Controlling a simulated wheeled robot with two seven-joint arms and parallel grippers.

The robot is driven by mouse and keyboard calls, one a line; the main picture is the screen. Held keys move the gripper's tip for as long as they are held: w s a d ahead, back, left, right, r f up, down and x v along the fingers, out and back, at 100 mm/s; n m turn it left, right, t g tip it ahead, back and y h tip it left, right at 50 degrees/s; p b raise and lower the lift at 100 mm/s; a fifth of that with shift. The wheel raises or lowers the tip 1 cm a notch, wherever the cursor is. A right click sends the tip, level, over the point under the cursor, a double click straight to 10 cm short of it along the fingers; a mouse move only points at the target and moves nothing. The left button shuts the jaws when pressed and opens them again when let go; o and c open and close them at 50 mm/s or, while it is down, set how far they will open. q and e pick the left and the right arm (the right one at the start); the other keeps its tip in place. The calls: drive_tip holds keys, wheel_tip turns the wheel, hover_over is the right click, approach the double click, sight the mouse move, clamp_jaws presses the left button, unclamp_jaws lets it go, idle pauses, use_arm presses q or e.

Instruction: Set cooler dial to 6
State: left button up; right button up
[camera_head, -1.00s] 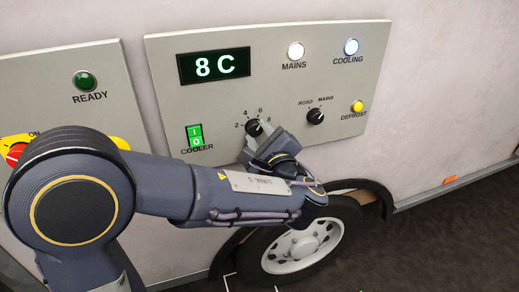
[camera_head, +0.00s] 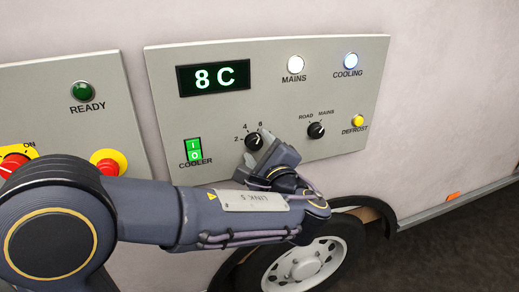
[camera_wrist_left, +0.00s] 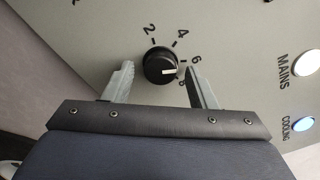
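The cooler dial (camera_head: 254,141) is a round black knob on the grey control panel, with numbers around it. In the left wrist view the dial (camera_wrist_left: 160,65) has a white pointer aimed to the right, near the 8 and below the 6. The display (camera_head: 213,77) reads 8 C. My left gripper (camera_head: 262,150) is at the dial, covering its lower right side. In the wrist view its fingers (camera_wrist_left: 159,70) are open, one on each side of the knob, with gaps visible. My right gripper is not in view.
The road/mains knob (camera_head: 316,130) is close to the right of the gripper. The green cooler switch (camera_head: 193,151) is to its left. The lit mains lamp (camera_head: 295,62), cooling lamp (camera_head: 351,59) and yellow defrost button (camera_head: 358,121) are on the same panel. A wheel (camera_head: 305,262) is below.

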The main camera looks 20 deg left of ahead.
use_arm(q)
drive_tip(key=v, duration=0.7)
drive_tip(key=shift+s+d+b, duration=0.25)
drive_tip(key=shift+s+b, duration=0.05)
